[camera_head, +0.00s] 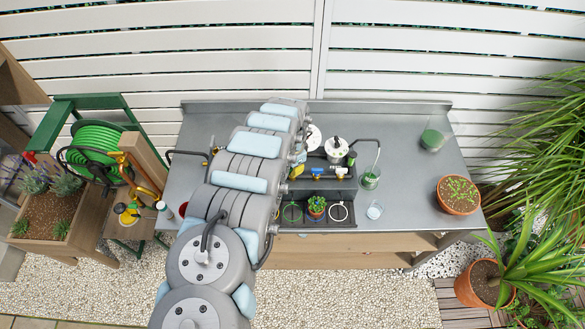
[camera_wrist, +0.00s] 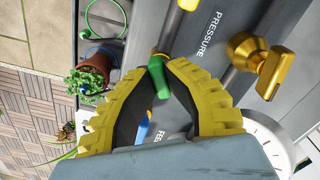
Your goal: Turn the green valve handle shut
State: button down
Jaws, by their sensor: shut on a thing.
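In the wrist view, the green valve handle (camera_wrist: 159,78) sits between the tips of my gripper (camera_wrist: 157,72), which has yellow ribbed fingers with black inner faces. The fingers are closed on the handle, and it stands beside a pipe. The handle's far end and the valve body under it are partly hidden. In the head view, my arm covers the green handle, so I cannot make it out there.
A blue handle (camera_wrist: 142,128) lies close to my fingers. A brass valve (camera_wrist: 262,62) and a white gauge (camera_wrist: 262,135) are at the right. A potted plant (camera_head: 316,206) stands at the bench front. The bench (camera_head: 410,180) has free room at right.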

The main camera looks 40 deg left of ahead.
jog(key=m, duration=0.6)
jog(key=shift+m, duration=0.3)
dwell(0.4)
jog(key=c, duration=1.1)
grip_release()
jog(key=shift+r, duration=0.1)
notch_tip(320, 180, up, 2)
notch_tip(320, 180, up, 10)
dwell(0.4)
